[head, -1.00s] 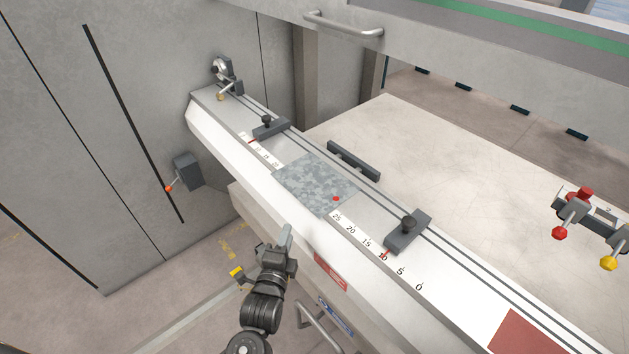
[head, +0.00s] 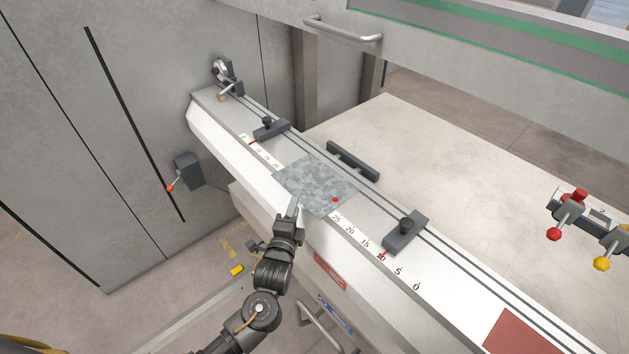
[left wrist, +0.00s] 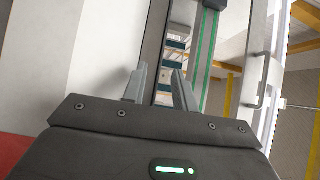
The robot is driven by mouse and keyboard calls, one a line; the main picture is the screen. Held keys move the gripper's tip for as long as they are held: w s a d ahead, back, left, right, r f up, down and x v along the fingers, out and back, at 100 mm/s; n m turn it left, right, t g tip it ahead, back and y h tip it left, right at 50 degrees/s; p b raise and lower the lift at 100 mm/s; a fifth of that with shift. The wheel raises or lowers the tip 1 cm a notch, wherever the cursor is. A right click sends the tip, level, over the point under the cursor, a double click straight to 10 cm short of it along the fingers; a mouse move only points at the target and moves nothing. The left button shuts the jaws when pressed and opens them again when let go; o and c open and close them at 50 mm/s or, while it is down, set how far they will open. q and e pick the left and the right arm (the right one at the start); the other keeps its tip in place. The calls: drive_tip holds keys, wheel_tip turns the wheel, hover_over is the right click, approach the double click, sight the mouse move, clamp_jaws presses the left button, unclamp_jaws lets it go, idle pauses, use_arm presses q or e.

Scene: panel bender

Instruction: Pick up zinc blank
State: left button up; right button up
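The zinc blank (head: 312,178), a flat mottled grey sheet with a red dot near its right corner, lies on the white scaled ledge (head: 213,121) of the machine. My left gripper (head: 294,204) is at the near edge of the blank, fingers pointing at it. In the head view I cannot tell whether the fingertips touch the sheet. In the left wrist view the two fingers (left wrist: 159,80) stand apart with a gap between them, and I cannot make out the blank there. My right gripper is not in view.
Dark stop blocks sit on the ledge on both sides of the blank, one at the left (head: 270,128) and one at the right (head: 406,234). A dark bar (head: 353,160) lies behind the blank. A control unit with red and yellow knobs (head: 587,222) is at the right.

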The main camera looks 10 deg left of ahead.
use_arm(q)
drive_tip(key=w, duration=0.3)
drive_tip(key=shift+w, duration=0.3)
drive_tip(key=shift+s+r, duration=0.1)
clamp_jaws()
idle(1.1)
